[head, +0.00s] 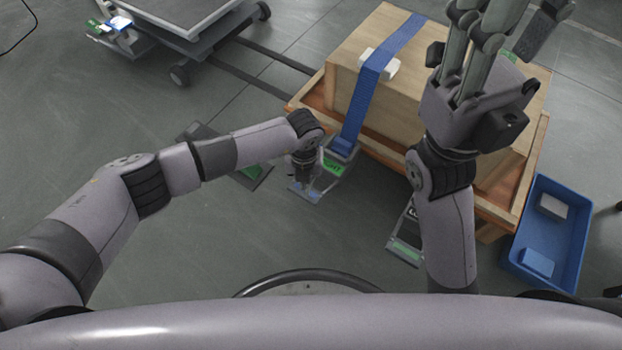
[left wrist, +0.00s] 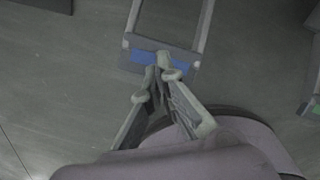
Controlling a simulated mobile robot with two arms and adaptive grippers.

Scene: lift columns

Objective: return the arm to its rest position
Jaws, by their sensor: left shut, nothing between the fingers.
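My left arm reaches in from the left in the head view, with its wrist beside the near left edge of the wooden crate (head: 345,88). The left gripper (head: 303,180) points down near a grey framed floor device (head: 325,190). In the left wrist view, the left gripper (left wrist: 160,78) is shut and empty. Its tips overlap the blue strip (left wrist: 145,56) of a grey frame; I cannot tell whether they touch it. My right gripper (head: 480,45) is raised in front of the crate, with its fingers pointing to the top edge, partly cut off.
The crate, with a blue strap (head: 385,55), sits on a wooden pallet (head: 312,92). A blue bin (head: 552,262) holding small blocks stands right. A grey wheeled cart (head: 215,40) is at the back left. Another device (head: 406,240) lies near my right arm.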

